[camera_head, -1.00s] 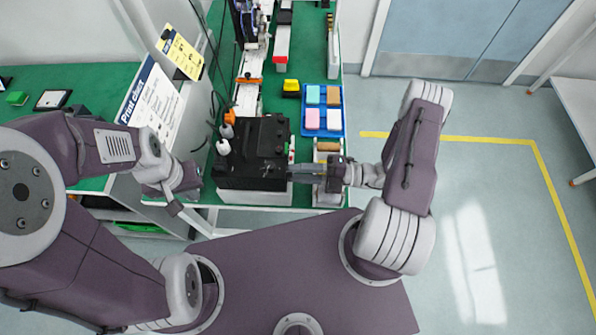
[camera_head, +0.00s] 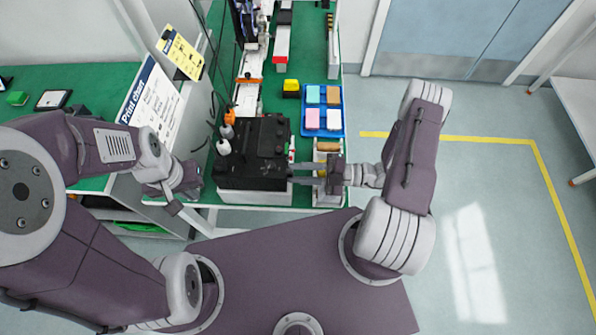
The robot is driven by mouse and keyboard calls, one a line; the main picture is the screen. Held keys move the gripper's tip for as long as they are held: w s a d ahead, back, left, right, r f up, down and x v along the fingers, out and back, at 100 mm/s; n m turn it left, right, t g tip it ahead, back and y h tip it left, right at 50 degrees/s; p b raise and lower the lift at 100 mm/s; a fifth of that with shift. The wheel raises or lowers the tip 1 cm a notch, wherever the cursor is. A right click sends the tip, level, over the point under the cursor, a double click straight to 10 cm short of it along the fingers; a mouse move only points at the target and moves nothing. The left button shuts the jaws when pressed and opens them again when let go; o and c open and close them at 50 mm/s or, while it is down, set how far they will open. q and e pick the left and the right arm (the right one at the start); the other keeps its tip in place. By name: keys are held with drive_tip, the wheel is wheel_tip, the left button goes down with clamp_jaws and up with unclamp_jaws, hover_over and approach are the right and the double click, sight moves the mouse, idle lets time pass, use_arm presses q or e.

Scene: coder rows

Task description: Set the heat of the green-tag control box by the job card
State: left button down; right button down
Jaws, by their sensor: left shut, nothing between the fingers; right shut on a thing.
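A black-topped control box (camera_head: 255,150) with a pale lower body stands at the near end of the green bench. I cannot make out its tag or its heat setting. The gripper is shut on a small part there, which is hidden. My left gripper (camera_head: 170,208) is shut and empty, left of the box and near the bench's front edge. A yellow card (camera_head: 180,52) and a white print chart (camera_head: 152,103) stand at the left; their small text is unreadable.
A blue tray (camera_head: 341,132) with coloured blocks lies behind my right gripper. A yellow-and-black block (camera_head: 291,89) stands left of it. Bottles with white and orange tops (camera_head: 224,146) stand at the box's left edge. Cables run along the bench's left side.

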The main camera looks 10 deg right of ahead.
drive_tip(key=c, duration=1.4)
unclamp_jaws()
drive_tip(key=shift+c, duration=0.2)
drive_tip(key=shift+d, duration=0.15)
drive_tip(key=b+v, duration=0.2)
drive_tip(key=v, duration=0.6)
drive_tip(key=shift+f, duration=0.1)
drive_tip(key=shift+s+d, duration=0.15)
drive_tip(key=shift+d, duration=0.3)
